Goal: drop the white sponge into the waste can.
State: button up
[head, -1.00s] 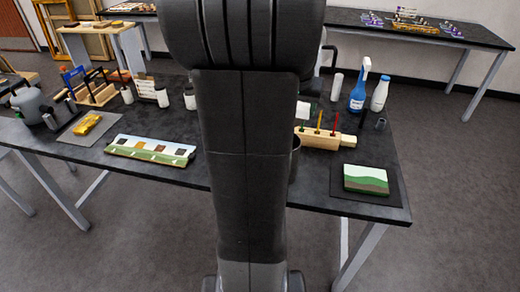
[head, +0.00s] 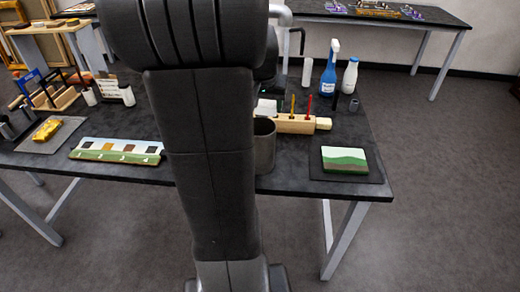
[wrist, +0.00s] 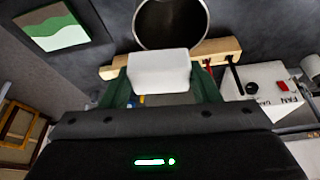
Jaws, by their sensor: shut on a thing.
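The white sponge (wrist: 159,70) is held between the green fingers of my gripper (wrist: 162,84) in the wrist view. A white patch that looks like the same sponge (head: 266,107) shows just behind the can in the head view, beside my arm. The waste can (head: 264,148) is a dark grey cylinder near the table's front edge, partly hidden by my arm. Its round dark opening (wrist: 171,22) shows in the wrist view just beyond the sponge. The sponge appears apart from the rim. My arm hides most of the gripper in the head view.
A wooden block with upright pencils (head: 296,124) stands close beside the can. A green landscape panel (head: 345,160) lies on a dark mat to the right. A blue spray bottle (head: 329,75) and a white bottle (head: 350,76) stand behind. A long painted strip (head: 117,151) lies left.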

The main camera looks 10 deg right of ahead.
jog(key=o, duration=1)
jog(key=shift+o, duration=0.2)
jog(key=v, duration=1.3)
jog(key=shift+s+r, duration=0.25)
jog(key=shift+r, duration=0.1)
